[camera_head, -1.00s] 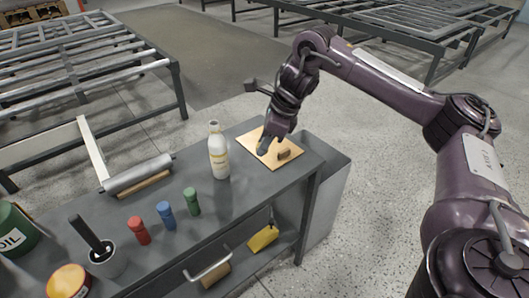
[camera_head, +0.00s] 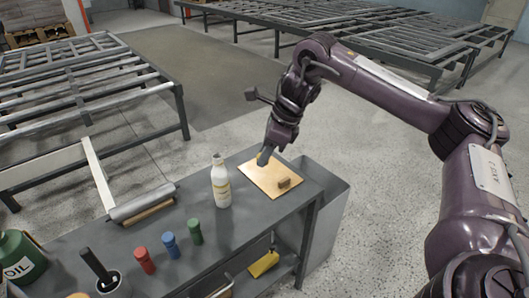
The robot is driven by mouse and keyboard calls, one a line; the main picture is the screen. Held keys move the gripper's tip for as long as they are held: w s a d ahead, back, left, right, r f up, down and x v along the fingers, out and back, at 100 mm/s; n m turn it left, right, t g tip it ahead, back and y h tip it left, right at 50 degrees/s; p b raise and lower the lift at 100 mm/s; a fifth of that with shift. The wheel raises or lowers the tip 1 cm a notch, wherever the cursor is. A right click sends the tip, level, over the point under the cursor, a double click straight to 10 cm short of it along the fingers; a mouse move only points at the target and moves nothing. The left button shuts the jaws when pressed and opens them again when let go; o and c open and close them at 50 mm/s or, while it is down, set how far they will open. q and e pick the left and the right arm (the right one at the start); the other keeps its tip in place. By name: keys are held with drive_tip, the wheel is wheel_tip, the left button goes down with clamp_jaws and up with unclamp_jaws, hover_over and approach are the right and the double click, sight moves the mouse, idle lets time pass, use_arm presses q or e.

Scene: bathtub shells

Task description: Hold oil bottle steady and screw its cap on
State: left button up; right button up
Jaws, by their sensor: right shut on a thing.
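The white oil bottle (camera_head: 221,184) stands upright on the grey workbench, left of a tan board (camera_head: 258,178). Its neck is narrow and pale, and I see no separate cap on it. My right gripper (camera_head: 263,157) reaches down from the dark purple arm, above the back-left part of the board and to the right of the bottle. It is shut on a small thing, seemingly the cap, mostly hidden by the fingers. It is apart from the bottle. My left gripper is not in view, and nothing of mine holds the bottle.
A brown block (camera_head: 290,183) lies on the board. Red (camera_head: 145,260), blue (camera_head: 170,244) and green (camera_head: 195,231) small bottles stand left of the oil bottle. A green oil can (camera_head: 20,257) and a dark pot (camera_head: 112,286) stand farther left. A roller (camera_head: 143,203) lies at the back edge.

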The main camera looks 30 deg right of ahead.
drive_tip(key=shift+s+a+f+m, duration=0.15)
drive_tip(key=shift+a+f+m, duration=0.05)
drive_tip(key=shift+a+m, duration=0.3)
drive_tip(key=s+a+f+n+g+h, duration=0.1)
drive_tip(key=s+a+f+n+g, duration=0.2)
drive_tip(key=n, duration=1)
drive_tip(key=s+a+f+n+g+h, duration=0.2)
drive_tip(key=s+a+f+n+g, duration=0.2)
drive_tip(key=s+a+n, duration=0.6)
drive_tip(key=s+f+n, duration=0.1)
drive_tip(key=n, duration=0.3)
drive_tip(key=shift+a+f+g, duration=0.2)
drive_tip(key=shift+f+g, duration=0.1)
drive_tip(key=shift+f, duration=0.05)
drive_tip(key=shift+d, duration=0.15)
